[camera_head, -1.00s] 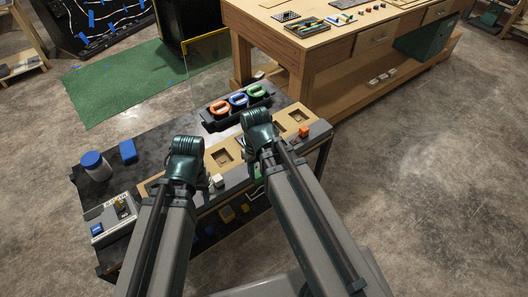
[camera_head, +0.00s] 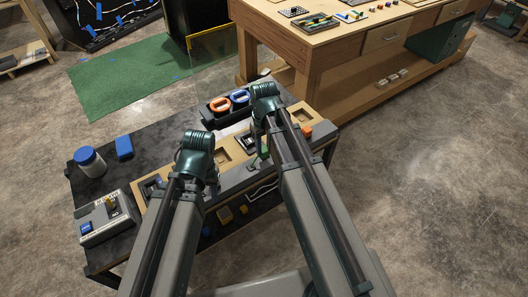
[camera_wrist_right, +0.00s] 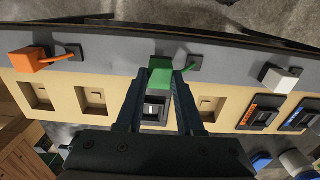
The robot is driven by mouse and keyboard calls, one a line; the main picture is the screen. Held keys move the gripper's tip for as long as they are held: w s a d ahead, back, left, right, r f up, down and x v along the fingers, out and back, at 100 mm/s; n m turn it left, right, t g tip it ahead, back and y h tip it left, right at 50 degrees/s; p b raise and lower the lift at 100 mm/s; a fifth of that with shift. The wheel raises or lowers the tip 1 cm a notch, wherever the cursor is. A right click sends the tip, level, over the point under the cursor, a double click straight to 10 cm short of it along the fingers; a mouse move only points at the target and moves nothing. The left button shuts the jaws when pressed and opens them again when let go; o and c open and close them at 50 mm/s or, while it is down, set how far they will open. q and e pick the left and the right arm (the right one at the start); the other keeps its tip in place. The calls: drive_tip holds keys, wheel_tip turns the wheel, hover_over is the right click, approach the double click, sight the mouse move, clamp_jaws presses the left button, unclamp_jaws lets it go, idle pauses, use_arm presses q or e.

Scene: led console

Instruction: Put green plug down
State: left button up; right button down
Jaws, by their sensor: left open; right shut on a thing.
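The green plug (camera_wrist_right: 160,74) is a small green block between the fingertips of my right gripper (camera_wrist_right: 158,82), which is shut on it. In the right wrist view it is over the grey front strip, beside the wooden panel's edge. A green lead runs from it toward a dark square port (camera_wrist_right: 194,62). I cannot tell whether the plug touches the strip. In the head view the green plug (camera_head: 264,151) shows partly beside my right arm. My left gripper (camera_head: 211,188) is open, mostly hidden by its own arm, over the left part of the console.
An orange plug (camera_wrist_right: 28,60) and a white plug (camera_wrist_right: 285,79) sit along the same strip, on either side. The wooden panel (camera_wrist_right: 68,98) has empty recesses and some dark modules. Behind it stand orange (camera_head: 220,104) and blue (camera_head: 240,97) rings in a black holder.

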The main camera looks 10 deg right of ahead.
sight(264, 149)
use_arm(q)
drive_tip(key=shift+a+f+b, duration=0.1)
drive_tip(key=shift+f+b, duration=0.2)
drive_tip(key=shift+f, duration=0.5)
use_arm(e)
drive_tip(key=shift+f, duration=0.85)
drive_tip(key=shift+f, duration=0.15)
use_arm(q)
drive_tip(key=shift+f, duration=0.15)
use_arm(e)
drive_tip(key=c, duration=0.5)
unclamp_jaws()
drive_tip(key=shift+c, duration=0.2)
wheel_tip(264, 149, up, 12)
drive_tip(key=r+p, duration=0.1)
drive_tip(key=p, duration=1.1)
use_arm(q)
wheel_tip(264, 149, up, 12)
use_arm(e)
drive_tip(key=s+a+h, duration=0.1)
drive_tip(key=s+a, duration=0.8)
drive_tip(key=s, duration=0.4)
drive_tip(key=shift+s+f, duration=0.25)
drive_tip(key=shift+s, duration=0.15)
